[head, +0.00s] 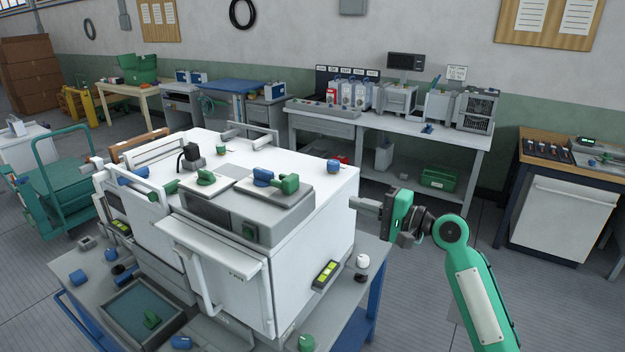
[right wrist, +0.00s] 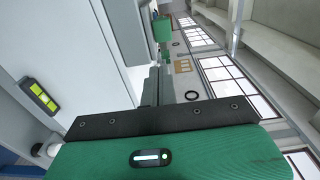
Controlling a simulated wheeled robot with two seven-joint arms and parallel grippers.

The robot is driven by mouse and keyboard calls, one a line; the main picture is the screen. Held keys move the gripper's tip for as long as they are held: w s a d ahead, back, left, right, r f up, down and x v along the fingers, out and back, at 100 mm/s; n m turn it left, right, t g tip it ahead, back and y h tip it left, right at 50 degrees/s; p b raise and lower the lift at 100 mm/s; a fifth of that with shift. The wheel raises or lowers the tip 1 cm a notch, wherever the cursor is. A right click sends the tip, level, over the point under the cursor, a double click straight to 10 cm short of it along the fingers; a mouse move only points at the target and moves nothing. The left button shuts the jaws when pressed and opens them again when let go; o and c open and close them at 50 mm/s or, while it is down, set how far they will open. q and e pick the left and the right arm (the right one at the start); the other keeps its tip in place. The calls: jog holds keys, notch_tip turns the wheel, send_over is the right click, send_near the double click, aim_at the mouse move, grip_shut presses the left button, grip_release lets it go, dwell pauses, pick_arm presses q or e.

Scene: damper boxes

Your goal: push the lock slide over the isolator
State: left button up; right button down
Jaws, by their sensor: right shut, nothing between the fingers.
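A white box with a grey top panel (head: 275,228) stands on the workbench. On the panel, a blue piece (head: 263,177) sits against a green knob (head: 289,184); these look like the lock slide and the isolator, but I cannot tell for certain. Another green knob (head: 206,177) is on a plate to the left. My right gripper (head: 357,203) is beside the box's right side, below the panel, shut and empty. In the right wrist view its fingers (right wrist: 158,84) point along the white box side (right wrist: 75,60). My left gripper is not in view.
A yellow-green indicator (head: 326,273) is low beside the box's right side, near a white knob (head: 362,261). A white front handle (head: 205,285) sticks out. A tray (head: 172,325) and loose blue parts lie on the front left of the bench. Open floor is right of my arm.

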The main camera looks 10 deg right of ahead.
jog(key=r, duration=0.2)
jog(key=p, duration=0.6)
send_near(295, 179)
jog(key=x, duration=0.6)
jog(key=shift+w+f, duration=0.1)
jog(key=shift+w+a+f, duration=0.1)
jog(key=shift+w+a, duration=0.15)
jog(key=shift+a, duration=0.05)
jog(key=b+x, duration=0.1)
jog(key=x, duration=0.2)
jog(key=shift+w+a, duration=0.15)
jog(key=shift+a, duration=0.05)
jog(key=shift+d, duration=0.1)
